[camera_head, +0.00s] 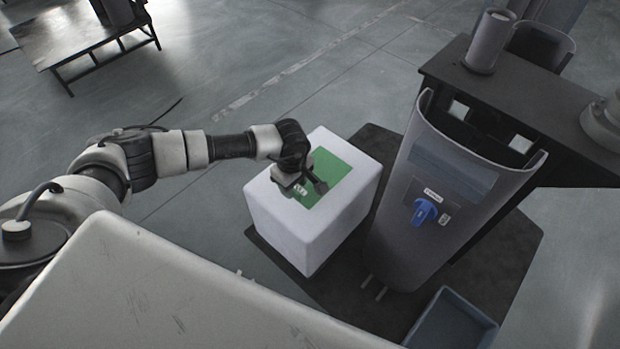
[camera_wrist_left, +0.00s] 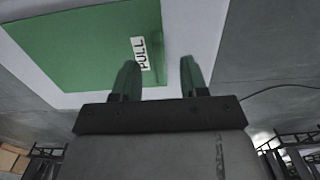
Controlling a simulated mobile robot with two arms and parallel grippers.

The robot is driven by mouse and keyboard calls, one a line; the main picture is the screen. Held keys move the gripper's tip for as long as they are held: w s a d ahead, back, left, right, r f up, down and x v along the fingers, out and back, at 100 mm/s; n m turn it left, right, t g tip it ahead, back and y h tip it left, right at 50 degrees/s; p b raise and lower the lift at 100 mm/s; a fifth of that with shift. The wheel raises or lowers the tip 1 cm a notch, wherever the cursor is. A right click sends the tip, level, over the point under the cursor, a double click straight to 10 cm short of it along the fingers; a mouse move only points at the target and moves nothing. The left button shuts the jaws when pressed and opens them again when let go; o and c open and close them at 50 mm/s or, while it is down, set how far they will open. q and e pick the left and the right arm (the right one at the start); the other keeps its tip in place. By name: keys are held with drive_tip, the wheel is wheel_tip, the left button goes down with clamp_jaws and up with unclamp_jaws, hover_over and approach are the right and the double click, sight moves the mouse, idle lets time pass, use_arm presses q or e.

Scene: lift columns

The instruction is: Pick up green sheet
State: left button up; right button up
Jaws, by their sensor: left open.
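The green sheet (camera_head: 331,172) lies flat on top of a white box (camera_head: 347,215) in the middle of the head view. My left gripper (camera_head: 304,191) is over the left part of the box top and hides part of the sheet. In the left wrist view the green sheet (camera_wrist_left: 85,48) fills the upper left and bears a white label reading PULL (camera_wrist_left: 140,53). The two fingers of my left gripper (camera_wrist_left: 160,78) are apart with nothing between them, near the sheet's edge by the label. My right gripper is not in view.
A tall grey curved column (camera_head: 415,240) with a blue knob (camera_head: 424,211) stands just right of the box. A dark table (camera_head: 540,100) is behind it, and a blue-grey bin (camera_head: 452,322) is in front. The floor left of the box is clear.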

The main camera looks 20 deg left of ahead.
use_arm(q)
drive_tip(key=shift+f, duration=1.45)
clamp_jaws()
drive_tip(key=shift+w+r, duration=0.1)
drive_tip(key=shift+r, duration=0.1)
